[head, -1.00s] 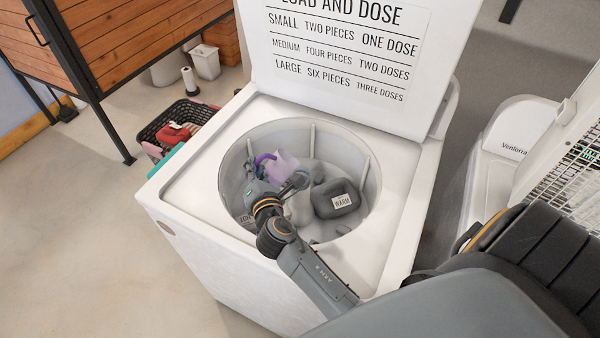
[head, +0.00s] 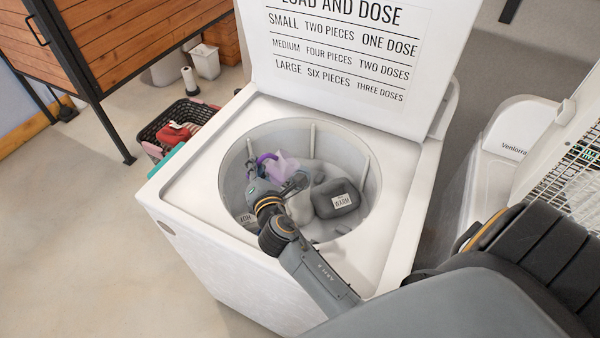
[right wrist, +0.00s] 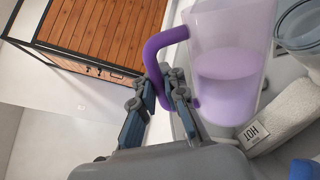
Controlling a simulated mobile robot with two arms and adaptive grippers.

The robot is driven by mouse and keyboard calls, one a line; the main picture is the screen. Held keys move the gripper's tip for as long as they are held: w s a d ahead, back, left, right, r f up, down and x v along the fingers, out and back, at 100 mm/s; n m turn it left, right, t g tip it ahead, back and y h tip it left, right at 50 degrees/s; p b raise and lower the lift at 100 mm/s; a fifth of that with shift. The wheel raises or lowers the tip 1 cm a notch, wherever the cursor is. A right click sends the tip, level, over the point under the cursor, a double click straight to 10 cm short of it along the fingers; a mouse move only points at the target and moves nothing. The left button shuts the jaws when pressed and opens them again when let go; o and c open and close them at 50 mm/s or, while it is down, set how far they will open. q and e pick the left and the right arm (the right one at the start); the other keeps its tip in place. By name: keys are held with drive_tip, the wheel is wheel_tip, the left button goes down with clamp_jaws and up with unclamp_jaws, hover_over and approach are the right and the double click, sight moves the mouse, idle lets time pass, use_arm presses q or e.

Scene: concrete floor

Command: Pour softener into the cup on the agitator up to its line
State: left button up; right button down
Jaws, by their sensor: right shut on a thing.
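A translucent lilac jug (head: 287,166) with a purple handle is inside the washer tub, left of centre. The right wrist view shows the jug (right wrist: 232,60) part-filled with purple liquid. My right gripper (right wrist: 168,98) is shut on its handle (right wrist: 163,42). In the head view my right gripper (head: 262,178) reaches down into the tub and is partly hidden by its own arm. A clear grey cup (right wrist: 300,28) stands beside the jug, cut by the picture edge; its line cannot be made out. My left gripper is not in view.
A grey bundle labelled WARM (head: 336,197) lies in the tub on the right; a pale one labelled HOT (right wrist: 262,130) lies near the jug. The tub rim (head: 372,170) surrounds the arm. The open lid (head: 350,110) stands behind. A black basket (head: 165,122) is on the floor.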

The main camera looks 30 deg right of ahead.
drive_tip(key=shift+s+d+r+m+y+p, duration=0.1)
drive_tip(key=shift+d+r+m+y+p, duration=0.1)
drive_tip(key=shift+d+m, duration=0.3)
drive_tip(key=shift+d+r+m+y+p, duration=0.1)
drive_tip(key=shift+d+m+p, duration=0.15)
drive_tip(key=shift+m, duration=0.45)
idle(4.7)
drive_tip(key=shift+d+r, duration=0.15)
drive_tip(key=shift+r, duration=0.05)
idle(1.9)
